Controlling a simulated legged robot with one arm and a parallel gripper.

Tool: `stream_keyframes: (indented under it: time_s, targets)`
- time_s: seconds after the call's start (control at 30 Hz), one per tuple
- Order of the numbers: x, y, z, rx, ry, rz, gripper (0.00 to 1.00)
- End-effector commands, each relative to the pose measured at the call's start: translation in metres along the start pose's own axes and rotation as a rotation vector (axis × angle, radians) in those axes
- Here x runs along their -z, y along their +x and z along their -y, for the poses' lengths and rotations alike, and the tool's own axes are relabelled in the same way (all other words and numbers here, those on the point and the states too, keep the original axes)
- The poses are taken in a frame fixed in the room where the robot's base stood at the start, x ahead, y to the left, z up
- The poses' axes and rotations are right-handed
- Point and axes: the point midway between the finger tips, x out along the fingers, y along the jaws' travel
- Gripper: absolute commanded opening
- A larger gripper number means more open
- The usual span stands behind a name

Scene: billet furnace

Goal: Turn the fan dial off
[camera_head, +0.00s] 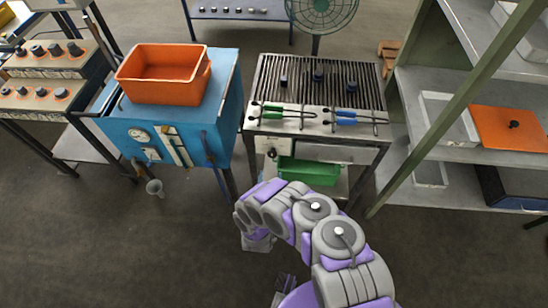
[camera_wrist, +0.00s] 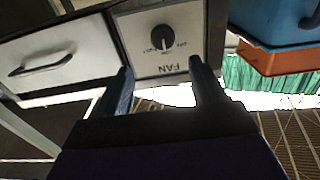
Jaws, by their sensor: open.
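The fan dial (camera_wrist: 162,38) is a round black knob on a pale panel (camera_wrist: 185,20) marked FAN, seen upside down in the wrist view. A pale line on the knob points down in that picture toward small labels that I cannot read. In the head view the panel (camera_head: 262,146) is at the front left of the grill table. My gripper (camera_wrist: 160,66) is open and empty, its two dark fingers apart below the dial in the wrist picture. The fingers overlap the panel's edge in view; I cannot tell whether they touch it. The gripper's fingers are not clear in the head view.
A drawer with a dark handle (camera_wrist: 42,62) is beside the panel. The grill table (camera_head: 320,80) holds several tongs. A blue cabinet (camera_head: 222,110) with an orange bin (camera_head: 165,85) stands left, a shelf rack (camera_head: 425,130) right. A green bin (camera_head: 308,172) sits beneath the table.

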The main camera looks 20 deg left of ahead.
Motion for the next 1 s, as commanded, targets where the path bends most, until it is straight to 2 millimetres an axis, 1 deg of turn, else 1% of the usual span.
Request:
stream_keyframes:
  time_s: [0.03, 0.2, 0.4, 0.5, 0.6, 0.7, 0.97, 1.0]
  targets:
    - [-0.004, 0.011, 0.001, -0.002, 0.0, -0.002, 0.69]
    - [-0.001, 0.044, -0.004, -0.003, 0.005, -0.005, 0.69]
    - [0.002, 0.076, -0.011, -0.002, 0.013, -0.003, 0.69]
    - [0.002, 0.088, -0.01, -0.001, 0.013, -0.003, 0.69]
    - [0.001, 0.097, -0.006, -0.001, 0.008, -0.002, 0.69]
    - [0.0, 0.101, -0.003, 0.0, 0.003, 0.0, 0.69]
    - [0.001, 0.102, -0.003, 0.001, 0.002, 0.001, 0.69]
    - [0.001, 0.102, -0.004, 0.001, 0.004, 0.0, 0.66]
